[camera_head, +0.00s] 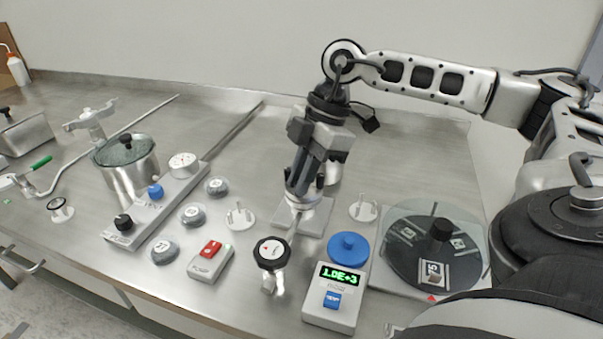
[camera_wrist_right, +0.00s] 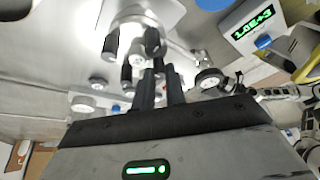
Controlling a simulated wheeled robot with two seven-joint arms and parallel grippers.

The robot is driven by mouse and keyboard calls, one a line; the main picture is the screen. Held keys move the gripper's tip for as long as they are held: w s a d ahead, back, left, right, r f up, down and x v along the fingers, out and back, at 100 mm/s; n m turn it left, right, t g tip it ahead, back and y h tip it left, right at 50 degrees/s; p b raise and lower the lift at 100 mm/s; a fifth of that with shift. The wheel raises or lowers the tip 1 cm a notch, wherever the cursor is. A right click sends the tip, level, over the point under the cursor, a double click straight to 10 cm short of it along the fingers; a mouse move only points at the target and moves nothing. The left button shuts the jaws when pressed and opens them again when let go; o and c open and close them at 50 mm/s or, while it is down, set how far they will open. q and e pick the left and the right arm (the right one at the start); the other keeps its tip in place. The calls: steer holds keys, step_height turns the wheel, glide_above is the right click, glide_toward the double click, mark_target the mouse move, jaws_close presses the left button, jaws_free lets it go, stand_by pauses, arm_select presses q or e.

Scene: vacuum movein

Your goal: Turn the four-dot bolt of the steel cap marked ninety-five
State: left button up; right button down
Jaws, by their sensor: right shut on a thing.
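My right gripper (camera_head: 297,204) reaches down over a steel fitting on a pale square base plate (camera_head: 318,218) right of the table's middle. In the right wrist view a steel cap (camera_wrist_right: 137,16) has several black-headed bolts around it. The right gripper's fingers (camera_wrist_right: 160,72) are shut on one bolt at the cap's near side, and they partly hide it. Another black bolt head (camera_wrist_right: 111,44) stands to the left of the fingers. I cannot read dots on the bolts or the number ninety-five on the cap. My left gripper is not in view.
A gauge (camera_head: 271,252) stands close in front of the fitting. A red-switch box (camera_head: 210,261) is left. A clear-covered turntable (camera_head: 405,262) is right. A lidded pot (camera_head: 127,165) stands far left.

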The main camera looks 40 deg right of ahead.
steer(key=c, duration=1.4)
jaws_free()
steer(key=shift+c, duration=0.2)
steer(key=p+v, duration=0.1)
steer(key=v, duration=1.5)
steer(key=shift+p, duration=0.35)
steer(key=shift+d, duration=0.15)
